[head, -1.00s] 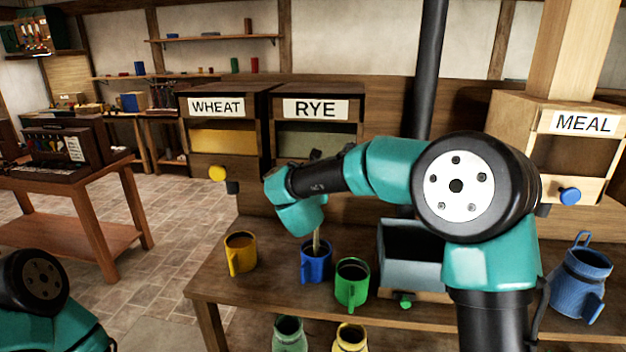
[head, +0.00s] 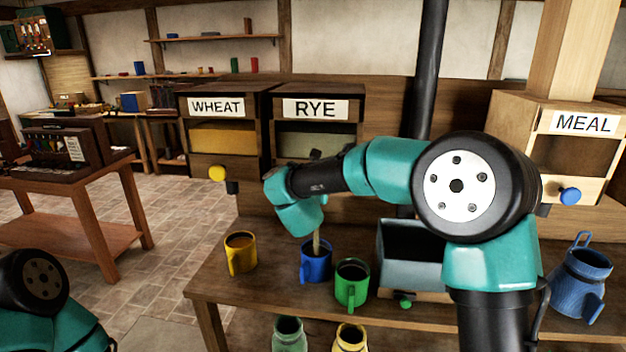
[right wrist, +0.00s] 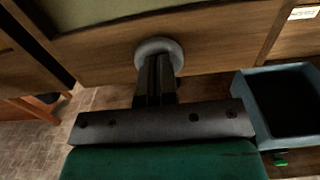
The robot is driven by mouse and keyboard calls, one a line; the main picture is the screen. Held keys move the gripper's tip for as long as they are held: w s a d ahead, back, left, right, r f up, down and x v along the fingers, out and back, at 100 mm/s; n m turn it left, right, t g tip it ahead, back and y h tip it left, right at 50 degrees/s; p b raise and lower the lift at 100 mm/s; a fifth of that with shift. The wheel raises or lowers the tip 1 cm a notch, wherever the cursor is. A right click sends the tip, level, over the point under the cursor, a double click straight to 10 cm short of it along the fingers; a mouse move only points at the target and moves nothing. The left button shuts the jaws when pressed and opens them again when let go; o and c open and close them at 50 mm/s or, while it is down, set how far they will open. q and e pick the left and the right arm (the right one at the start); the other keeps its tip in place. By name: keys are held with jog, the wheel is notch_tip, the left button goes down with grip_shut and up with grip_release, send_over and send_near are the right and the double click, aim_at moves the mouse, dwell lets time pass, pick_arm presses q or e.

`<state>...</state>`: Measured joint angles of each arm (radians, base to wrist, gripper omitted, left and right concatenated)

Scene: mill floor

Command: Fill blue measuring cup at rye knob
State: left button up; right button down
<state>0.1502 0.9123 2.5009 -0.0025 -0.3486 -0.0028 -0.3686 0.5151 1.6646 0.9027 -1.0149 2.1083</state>
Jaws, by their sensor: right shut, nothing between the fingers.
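The blue measuring cup (head: 315,268) stands upright on the bench, below my right wrist. A narrow brownish stream (head: 317,242) runs down into its mouth from behind the wrist; the fill level cannot be made out. The rye bin (head: 317,130) stands behind. Its round grey knob (right wrist: 158,46) shows in the right wrist view; my arm hides it in the head view. My right gripper (right wrist: 158,62) is shut and empty, its fingertips against the knob or right in front of it. My left gripper is out of view; only part of that arm shows at lower left.
A grey-blue drawer box (head: 418,277) and a blue jug (head: 578,283) are farther right. The wheat bin's yellow knob (head: 217,173) is left.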

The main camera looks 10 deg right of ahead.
jog(key=v, duration=1.4)
jog(key=d+f+n+g+y, duration=0.35)
jog(key=f+n, duration=0.75)
jog(key=f, duration=0.5)
jog(key=d+f+n+g+y, duration=0.2)
jog(key=d+f+n+y, duration=0.15)
jog(key=f+n, duration=0.95)
jog(key=s+d+f+n+g+y, duration=0.1)
jog(key=s+f+n+g, duration=0.4)
jog(key=s+f, duration=0.6)
jog(key=s+d+f+n+g+y, duration=0.2)
jog(key=s+f+n+g, duration=0.3)
jog(key=s+f+n, duration=0.4)
jog(key=s+f, duration=0.3)
jog(key=s, duration=0.1)
jog(key=shift+f+y, duration=0.25)
jog(key=shift+y, duration=0.05)
